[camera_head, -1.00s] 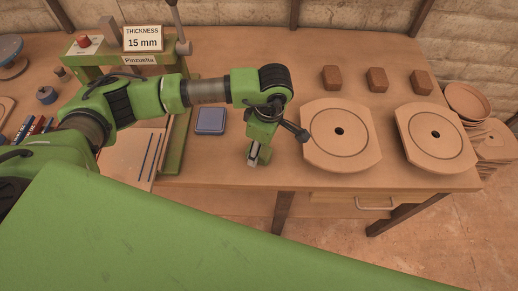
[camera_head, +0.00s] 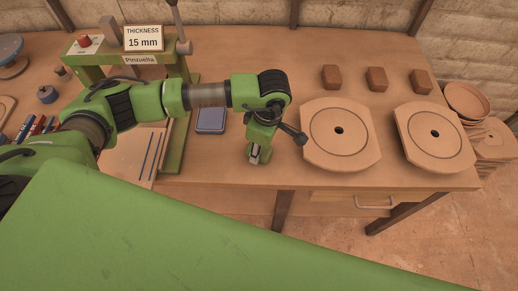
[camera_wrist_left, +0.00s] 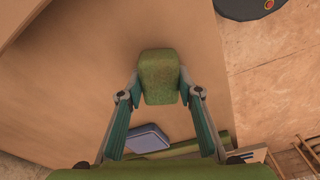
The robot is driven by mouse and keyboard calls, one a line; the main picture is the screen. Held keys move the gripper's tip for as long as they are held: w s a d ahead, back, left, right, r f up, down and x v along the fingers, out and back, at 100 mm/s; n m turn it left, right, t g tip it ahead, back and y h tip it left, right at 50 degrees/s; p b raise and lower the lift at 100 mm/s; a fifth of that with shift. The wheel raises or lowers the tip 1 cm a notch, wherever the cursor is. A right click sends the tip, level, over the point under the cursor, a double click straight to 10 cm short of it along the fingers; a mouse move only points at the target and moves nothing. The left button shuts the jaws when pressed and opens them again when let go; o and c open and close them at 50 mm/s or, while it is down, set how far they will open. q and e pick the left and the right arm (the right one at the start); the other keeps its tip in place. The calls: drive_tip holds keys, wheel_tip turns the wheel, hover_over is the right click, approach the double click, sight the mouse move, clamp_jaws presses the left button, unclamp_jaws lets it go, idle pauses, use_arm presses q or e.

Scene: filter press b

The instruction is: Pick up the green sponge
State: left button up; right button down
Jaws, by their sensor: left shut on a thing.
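The green sponge (camera_wrist_left: 160,77) is a small block with rounded edges. In the left wrist view it sits between the two fingertips of my left gripper (camera_wrist_left: 160,92), one finger against each side. The gripper is shut on it. In the head view my left gripper (camera_head: 257,153) points down over the front part of the wooden table, left of a round-holed disc plate. The sponge is mostly hidden there by the gripper. I cannot tell the exact gap between sponge and table. My right gripper is out of view.
Two pale plates with central holes (camera_head: 340,157) (camera_head: 435,157) lie on the table's right side, with several brown blocks (camera_head: 377,79) behind. A blue pad (camera_head: 211,120) lies left of the gripper. A green press with a "15 mm" sign (camera_head: 143,38) stands at left.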

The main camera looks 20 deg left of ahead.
use_arm(q)
drive_tip(key=shift+w+r, duration=0.1)
drive_tip(key=shift+r, duration=0.3)
drive_tip(key=s+d+r+b, duration=0.2)
drive_tip(key=s+d+r, duration=0.1)
drive_tip(key=s+r, duration=0.3)
drive_tip(key=s+d+r+b, duration=0.2)
drive_tip(key=s+d+r, duration=0.1)
drive_tip(key=s+r, duration=0.3)
drive_tip(key=shift+s+d, duration=0.25)
drive_tip(key=shift+s, duration=0.05)
drive_tip(key=shift+w+a, duration=0.1)
idle(1.6)
